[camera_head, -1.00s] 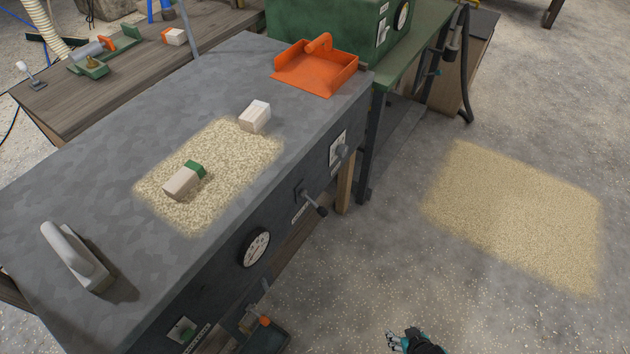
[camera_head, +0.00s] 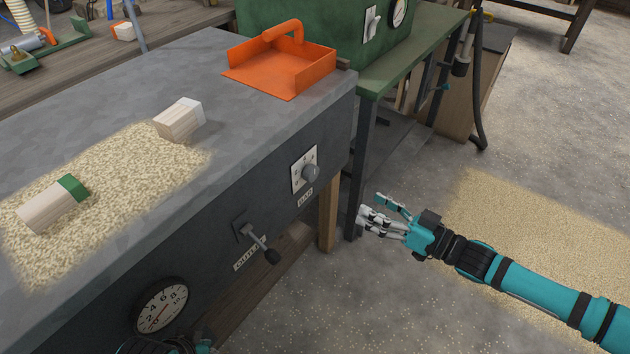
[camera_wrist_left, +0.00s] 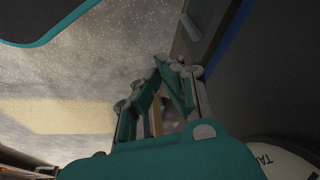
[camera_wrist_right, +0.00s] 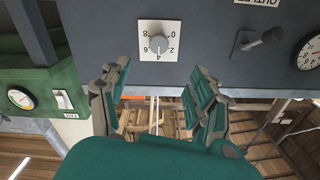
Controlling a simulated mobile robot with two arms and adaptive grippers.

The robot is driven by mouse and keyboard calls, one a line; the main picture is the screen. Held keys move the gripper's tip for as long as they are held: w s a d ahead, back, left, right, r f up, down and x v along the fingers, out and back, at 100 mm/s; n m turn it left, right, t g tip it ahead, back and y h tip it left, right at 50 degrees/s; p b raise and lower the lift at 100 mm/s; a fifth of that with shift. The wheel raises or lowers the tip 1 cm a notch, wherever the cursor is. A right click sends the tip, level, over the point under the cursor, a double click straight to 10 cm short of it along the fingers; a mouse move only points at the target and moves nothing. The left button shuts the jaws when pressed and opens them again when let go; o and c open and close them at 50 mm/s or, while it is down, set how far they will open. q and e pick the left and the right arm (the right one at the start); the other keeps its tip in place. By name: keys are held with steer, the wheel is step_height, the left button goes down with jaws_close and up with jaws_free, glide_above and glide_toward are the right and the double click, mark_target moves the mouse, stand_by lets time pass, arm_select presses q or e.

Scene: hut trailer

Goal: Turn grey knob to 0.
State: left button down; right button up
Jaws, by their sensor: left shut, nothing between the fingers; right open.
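The grey knob (camera_head: 311,173) sits on a pale numbered plate (camera_head: 297,180) on the front of the dark grey bench, near its right corner. In the right wrist view the knob (camera_wrist_right: 158,45) is beyond the fingers, with the digits upside down around it. I cannot tell which number it points to. My right gripper (camera_head: 372,212) is open and empty, right of and below the knob in the head view, not touching it. My left gripper (camera_wrist_left: 178,75) is shut and empty; part of it shows at the bottom edge of the head view.
An outlet lever (camera_head: 262,247) sticks out left of the knob, and a round gauge (camera_head: 161,305) is farther left. An orange dustpan (camera_head: 280,70) and wooden blocks lie on the bench top. A green table (camera_head: 420,50) stands behind. The floor right of the bench is open.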

steer(key=b, duration=0.1)
glide_toward(315, 176)
steer(key=a, duration=0.1)
steer(key=b+x, duration=0.1)
steer(key=x, duration=0.6)
steer(key=shift+w+a+b, duration=0.2)
steer(key=shift+w+b, duration=0.2)
steer(key=shift+w+a, duration=0.4)
steer(key=shift+a, duration=0.1)
arm_select(q)
steer(key=w+d+r+t+h, duration=0.1)
steer(key=w+d+r+t, duration=0.1)
steer(key=w, duration=0.4)
steer(key=w+d+r+t+h, duration=0.1)
steer(key=w+d+r+t, duration=0.1)
steer(key=w+r+t, duration=0.2)
steer(key=shift+w+d+r+t, duration=0.15)
steer(key=shift+w+t, duration=0.75)
steer(key=shift+w, duration=0.35)
arm_select(e)
steer(key=shift+r, duration=0.1)
steer(key=shift+c, duration=0.2)
steer(key=c, duration=1.1)
